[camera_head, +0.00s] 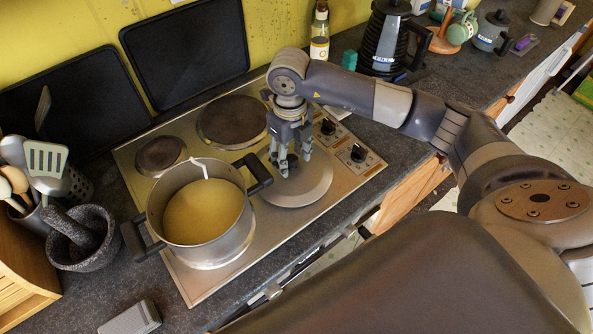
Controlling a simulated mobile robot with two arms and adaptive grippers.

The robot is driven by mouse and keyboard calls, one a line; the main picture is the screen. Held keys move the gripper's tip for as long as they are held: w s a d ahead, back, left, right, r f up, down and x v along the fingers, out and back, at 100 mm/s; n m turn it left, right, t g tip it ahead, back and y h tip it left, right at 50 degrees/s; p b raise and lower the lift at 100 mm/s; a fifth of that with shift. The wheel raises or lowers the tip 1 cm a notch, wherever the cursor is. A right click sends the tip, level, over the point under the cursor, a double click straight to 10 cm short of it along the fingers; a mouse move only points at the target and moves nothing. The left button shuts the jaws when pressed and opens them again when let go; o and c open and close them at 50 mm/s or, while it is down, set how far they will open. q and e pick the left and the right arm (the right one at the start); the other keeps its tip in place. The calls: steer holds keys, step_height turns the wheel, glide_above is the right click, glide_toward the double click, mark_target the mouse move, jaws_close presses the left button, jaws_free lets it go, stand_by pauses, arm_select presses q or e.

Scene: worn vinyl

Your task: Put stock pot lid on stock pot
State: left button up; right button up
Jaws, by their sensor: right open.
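The stock pot (243,238) stands on the front left of the hob, uncovered, with yellowish contents and two dark side handles. The stock pot lid (315,190), a round grey metal disc, lies flat on the front right of the hob, to the right of the pot. My right gripper (294,170) points down over the middle of the lid with its fingers apart, so it is open. The fingers cover the lid's centre, and I cannot tell whether they touch its knob. My left gripper is not in view.
The steel hob (190,283) has two bare back plates (232,122) and knobs on the right. A stone mortar (100,255) and a utensil holder stand left of the pot.

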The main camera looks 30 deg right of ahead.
steer(key=shift+b, duration=0.4)
stand_by(0.4)
jaws_close()
